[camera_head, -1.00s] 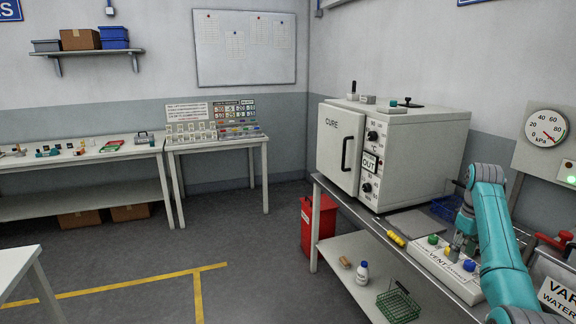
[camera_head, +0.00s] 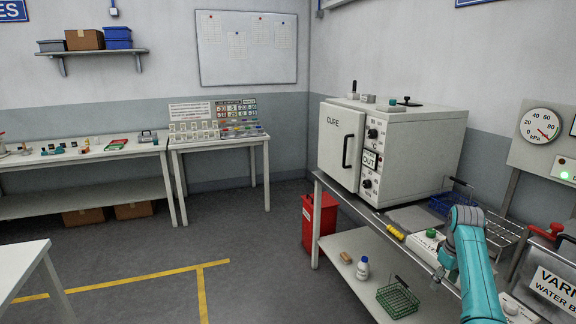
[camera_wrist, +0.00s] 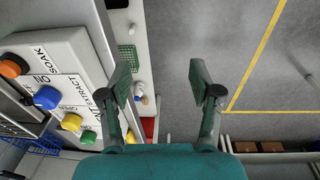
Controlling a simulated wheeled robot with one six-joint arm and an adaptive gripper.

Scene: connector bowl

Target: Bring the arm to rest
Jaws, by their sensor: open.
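My teal arm (camera_head: 474,265) reaches up from the bottom right in the head view, with its grey wrist bent down in front of the button panel (camera_head: 424,245). My gripper (camera_wrist: 160,82) shows in the wrist view with its two fingers wide apart and nothing between them. In the wrist view the panel (camera_wrist: 70,60) lies to the left of the fingers, with orange, blue, yellow and green knobs. The fingers look apart from the panel. In the head view my arm hides most of the panel, and the gripper is hard to make out.
A white CURE oven (camera_head: 390,150) stands on the bench behind the panel. A blue wire basket (camera_head: 450,203) and a yellow-handled tool (camera_head: 395,231) lie near. A green basket (camera_head: 398,299) and a bottle (camera_head: 362,268) are on the lower shelf. Open floor (camera_head: 240,240) lies left.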

